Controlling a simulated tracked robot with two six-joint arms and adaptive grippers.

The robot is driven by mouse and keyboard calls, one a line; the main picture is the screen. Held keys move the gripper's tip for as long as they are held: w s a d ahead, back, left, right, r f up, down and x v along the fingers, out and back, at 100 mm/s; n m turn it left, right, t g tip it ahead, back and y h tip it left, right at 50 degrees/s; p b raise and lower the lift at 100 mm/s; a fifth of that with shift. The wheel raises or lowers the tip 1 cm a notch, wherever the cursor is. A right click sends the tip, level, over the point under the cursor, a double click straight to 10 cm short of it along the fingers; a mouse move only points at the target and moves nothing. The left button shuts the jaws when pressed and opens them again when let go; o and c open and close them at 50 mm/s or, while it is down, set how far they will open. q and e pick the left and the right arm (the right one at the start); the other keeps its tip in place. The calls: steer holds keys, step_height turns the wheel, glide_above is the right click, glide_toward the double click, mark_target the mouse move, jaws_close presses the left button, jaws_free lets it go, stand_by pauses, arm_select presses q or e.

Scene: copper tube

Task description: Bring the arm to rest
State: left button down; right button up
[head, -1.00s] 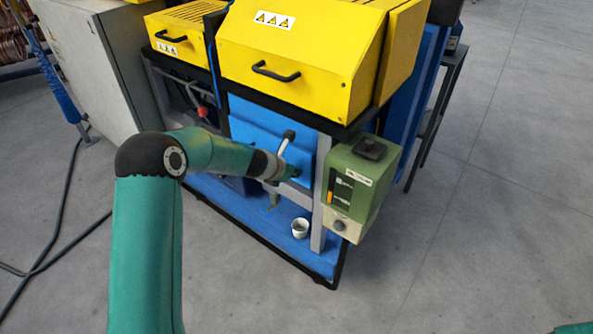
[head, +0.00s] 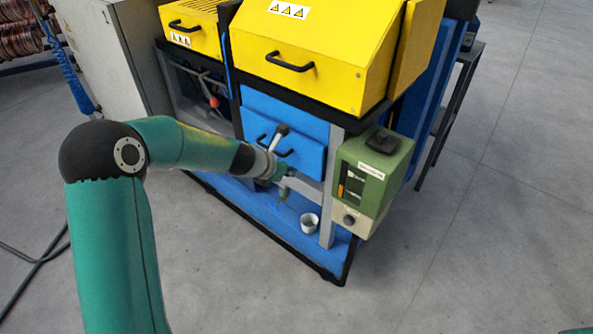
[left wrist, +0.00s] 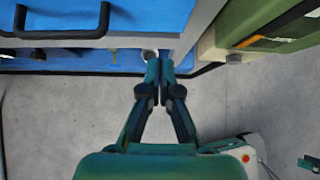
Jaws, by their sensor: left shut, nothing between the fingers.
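My left arm comes in from the left in the head view and bends at a black elbow joint. My left gripper (head: 284,190) is in front of the machine's blue drawer front and is small there. In the left wrist view my left gripper (left wrist: 160,62) shows its two fingers close together, with nothing between them. Its tips point toward the machine's lower frame. My right gripper is not clearly in view; a small teal piece shows at the lower right edge of the head view.
The yellow-topped machine (head: 310,50) stands ahead, with a blue drawer (head: 300,135) below. A green control box (head: 370,175) hangs at its right corner. A white cup (head: 310,222) stands on the blue base shelf. A grey cabinet (head: 120,60) stands left. Floor at the right is free.

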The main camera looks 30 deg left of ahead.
arm_select(q)
steer(key=d+p+v, duration=0.1)
steer(key=v, duration=0.4)
steer(key=s+d+f+m+g+h+p, duration=0.1)
steer(key=s+d+f+m+g+p, duration=0.15)
steer(key=s+d+f+p, duration=0.3)
steer(key=s+d+f+m+g+p, duration=0.2)
steer(key=s+d+m, duration=0.4)
steer(key=s+m, duration=0.5)
steer(key=s+d+f+m+g+h+p, duration=0.1)
steer(key=s+d+f+m+g+p, duration=0.2)
steer(key=s+d+f+m, duration=0.3)
steer(key=s+d+m+p, duration=0.1)
steer(key=s+m, duration=0.4)
steer(key=m, duration=0.7)
steer(key=shift+f+g, duration=0.35)
steer(key=shift+a, duration=0.1)
